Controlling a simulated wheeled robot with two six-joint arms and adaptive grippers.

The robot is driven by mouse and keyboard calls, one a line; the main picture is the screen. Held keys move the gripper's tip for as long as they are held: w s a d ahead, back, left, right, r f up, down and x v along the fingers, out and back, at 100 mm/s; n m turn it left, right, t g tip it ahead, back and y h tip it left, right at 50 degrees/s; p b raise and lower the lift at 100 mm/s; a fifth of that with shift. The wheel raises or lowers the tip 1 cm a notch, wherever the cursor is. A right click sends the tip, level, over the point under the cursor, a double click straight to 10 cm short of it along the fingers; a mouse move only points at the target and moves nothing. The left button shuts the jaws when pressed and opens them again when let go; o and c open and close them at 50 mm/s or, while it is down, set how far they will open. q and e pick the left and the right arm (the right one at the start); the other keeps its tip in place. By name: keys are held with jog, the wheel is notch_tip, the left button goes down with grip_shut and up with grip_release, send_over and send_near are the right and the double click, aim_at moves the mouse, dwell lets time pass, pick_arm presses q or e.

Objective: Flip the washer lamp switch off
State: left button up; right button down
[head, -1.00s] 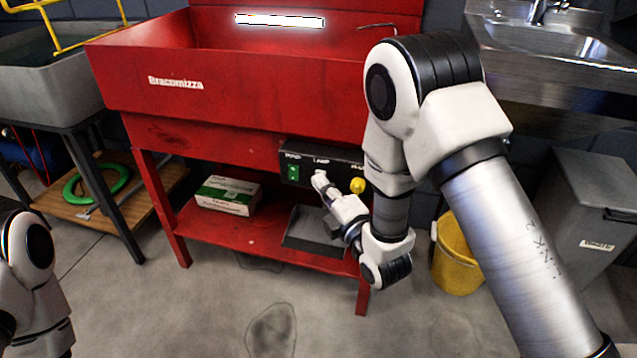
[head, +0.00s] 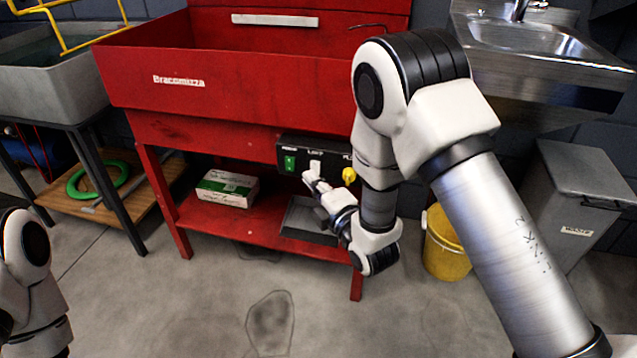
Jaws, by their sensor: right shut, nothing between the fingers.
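The red parts washer (head: 240,85) stands in the middle, with a black switch panel (head: 300,148) under its tub. The white lamp switch (head: 316,166) sits under the LAMP label, right of the green pump switch (head: 290,163). The lamp bar (head: 275,20) at the washer's back is unlit, dull grey-white. My right gripper (head: 312,180) is shut and empty, its tip just below the lamp switch; I cannot tell whether they touch. Only part of my left arm shows at the left edge; its gripper is out of view.
A yellow knob (head: 348,175) sits at the panel's right, close to my right gripper. A white-green box (head: 227,188) and a dark tray (head: 305,222) are on the lower shelf. A yellow bucket (head: 446,243) and grey bin (head: 578,200) stand at the right.

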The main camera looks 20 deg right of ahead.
pick_arm(q)
jog(key=shift+s+r+p, duration=0.1)
jog(key=shift+r+p, duration=0.75)
jog(key=shift+r, duration=0.05)
pick_arm(e)
jog(key=s+d, duration=0.1)
jog(key=s, duration=0.9)
jog(key=shift+d+r, duration=0.4)
